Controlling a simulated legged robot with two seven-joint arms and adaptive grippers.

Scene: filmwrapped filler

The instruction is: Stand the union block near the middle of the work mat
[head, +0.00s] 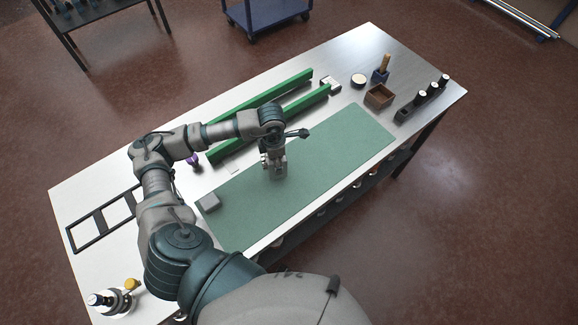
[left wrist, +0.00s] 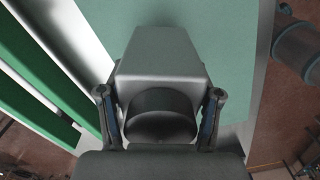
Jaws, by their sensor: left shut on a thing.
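The union block is a grey block with a dark round part, and it shows large in the left wrist view (left wrist: 160,62). My left gripper (left wrist: 160,112) has a finger on each side of it and is shut on it. In the head view my left gripper (head: 275,165) points down over the middle of the green work mat (head: 325,155), and the block is mostly hidden by the gripper there. I cannot tell whether the block touches the mat. My right gripper is not in view.
Two green rails (head: 262,96) lie behind the mat. A grey block (head: 208,202) sits at the mat's left end. A black frame (head: 104,218) lies at the left.

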